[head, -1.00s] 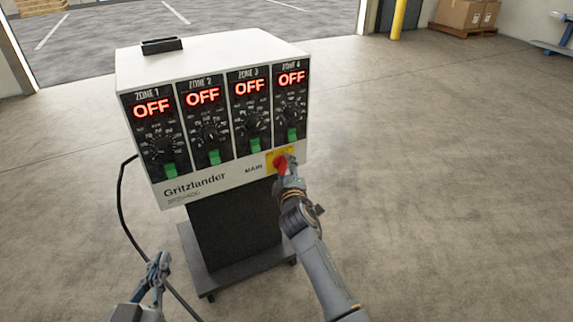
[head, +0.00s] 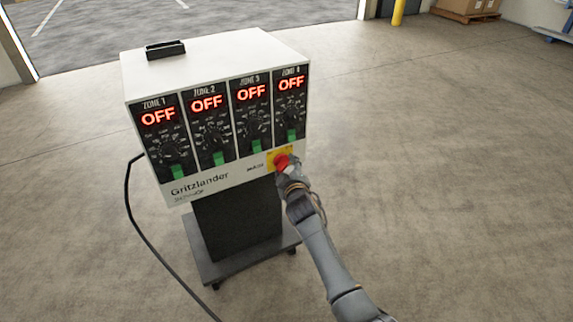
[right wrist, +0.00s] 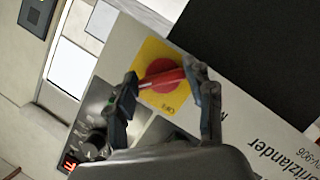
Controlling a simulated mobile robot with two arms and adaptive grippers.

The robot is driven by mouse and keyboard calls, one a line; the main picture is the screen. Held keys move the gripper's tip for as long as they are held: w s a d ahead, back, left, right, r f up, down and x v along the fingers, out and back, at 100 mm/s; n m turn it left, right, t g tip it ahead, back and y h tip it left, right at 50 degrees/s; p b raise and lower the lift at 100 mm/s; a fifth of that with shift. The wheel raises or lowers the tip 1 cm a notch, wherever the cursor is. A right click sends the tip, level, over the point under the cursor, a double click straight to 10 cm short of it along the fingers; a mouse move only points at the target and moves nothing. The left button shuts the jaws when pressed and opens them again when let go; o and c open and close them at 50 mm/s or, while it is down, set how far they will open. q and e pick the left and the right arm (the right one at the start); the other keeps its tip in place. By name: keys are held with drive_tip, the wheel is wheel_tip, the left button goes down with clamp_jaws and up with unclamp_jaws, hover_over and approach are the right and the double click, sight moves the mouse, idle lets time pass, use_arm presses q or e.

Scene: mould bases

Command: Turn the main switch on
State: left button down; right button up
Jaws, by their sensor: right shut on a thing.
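The main switch (head: 282,161) is a red rotary knob on a yellow plate at the lower right of the white controller's front. It also shows in the right wrist view (right wrist: 163,74), where its handle bar lies nearly level in the picture. My right gripper (head: 285,170) is at the knob, with one finger on each side of the handle, shut on it; its fingers also show in the right wrist view (right wrist: 163,83). The controller (head: 225,180) has several zone displays, all reading OFF in red. My left gripper is not in view.
The controller stands on a dark wheeled stand (head: 240,225). A black cable (head: 145,230) runs from its left side to the floor. The concrete floor (head: 430,180) to the right is clear. Boxes on a pallet (head: 465,10) stand far back at the right.

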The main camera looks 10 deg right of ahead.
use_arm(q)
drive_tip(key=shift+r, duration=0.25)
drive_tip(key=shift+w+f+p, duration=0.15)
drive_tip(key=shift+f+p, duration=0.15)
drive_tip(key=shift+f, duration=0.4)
use_arm(e)
drive_tip(key=shift+f, duration=0.1)
drive_tip(key=o, duration=1.2)
drive_tip(key=shift+c, duration=0.2)
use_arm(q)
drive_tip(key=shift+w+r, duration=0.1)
use_arm(e)
drive_tip(key=v, duration=1.2)
drive_tip(key=shift+d, duration=0.15)
